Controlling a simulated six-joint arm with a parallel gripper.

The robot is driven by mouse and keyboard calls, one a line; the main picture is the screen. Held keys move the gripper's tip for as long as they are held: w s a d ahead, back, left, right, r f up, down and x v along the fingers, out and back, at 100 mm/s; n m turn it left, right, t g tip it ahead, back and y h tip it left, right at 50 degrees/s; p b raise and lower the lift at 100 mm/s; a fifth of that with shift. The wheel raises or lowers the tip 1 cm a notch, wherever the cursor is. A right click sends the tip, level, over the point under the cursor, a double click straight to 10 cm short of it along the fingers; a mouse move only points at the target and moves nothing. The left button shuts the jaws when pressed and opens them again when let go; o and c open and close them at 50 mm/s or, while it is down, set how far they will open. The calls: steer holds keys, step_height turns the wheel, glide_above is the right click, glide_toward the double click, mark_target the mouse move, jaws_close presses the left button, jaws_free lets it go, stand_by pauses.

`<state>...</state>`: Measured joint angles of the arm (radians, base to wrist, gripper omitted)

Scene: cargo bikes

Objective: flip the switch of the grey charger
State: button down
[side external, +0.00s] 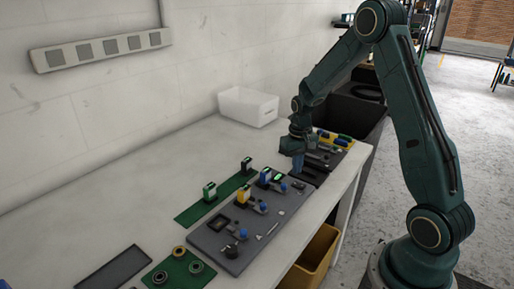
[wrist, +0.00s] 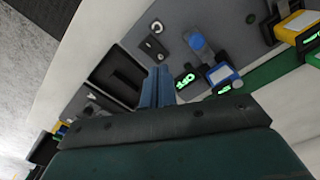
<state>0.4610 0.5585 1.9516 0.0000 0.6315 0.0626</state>
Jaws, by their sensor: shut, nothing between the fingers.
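A dark charger with a lit green display (side external: 278,178), which seems to be the grey one, stands at the far end of the grey board (side external: 225,245). In the wrist view a lit "OFF" display (wrist: 185,80) shows just right of my fingertips. A blue lever-like part (wrist: 197,43) lies on the board near it; I cannot tell for certain which switch belongs to the grey charger. My gripper (side external: 297,165) points down above the far end of the board, and its blue fingers (wrist: 158,80) are shut and empty. The gripper body hides part of the board.
A blue-framed charger (wrist: 222,75) and a yellow-framed one (wrist: 295,22) stand close by. A black tray (wrist: 118,78) lies left of the fingers. A green mat (side external: 190,215) and a white bin (side external: 248,106) are toward the wall. The bench's wall side is mostly clear.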

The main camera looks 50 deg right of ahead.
mark_target(295, 184)
steer(key=shift+r, duration=1.3)
steer(key=shift+r, duration=0.1)
steer(key=s+a+r+n+t, duration=0.1)
steer(key=s+a+r+n, duration=0.1)
steer(key=s+a+r, duration=0.35)
steer(key=s+a+r+n+t, duration=0.1)
steer(key=s+a+r+t, duration=0.1)
steer(key=a+r, duration=0.6)
steer(key=s+a+r+n+t, duration=0.1)
steer(key=s+a+r, duration=0.1)
steer(key=s, duration=0.4)
steer(key=s+a+r+n+t, duration=0.1)
steer(key=s+a+r+n, duration=0.1)
steer(key=s, duration=0.5)
step_height(295, 184, up, 2)
steer(key=shift+a+r+t, duration=0.1)
steer(key=shift+a+t, duration=0.2)
steer(key=shift+a, duration=0.45)
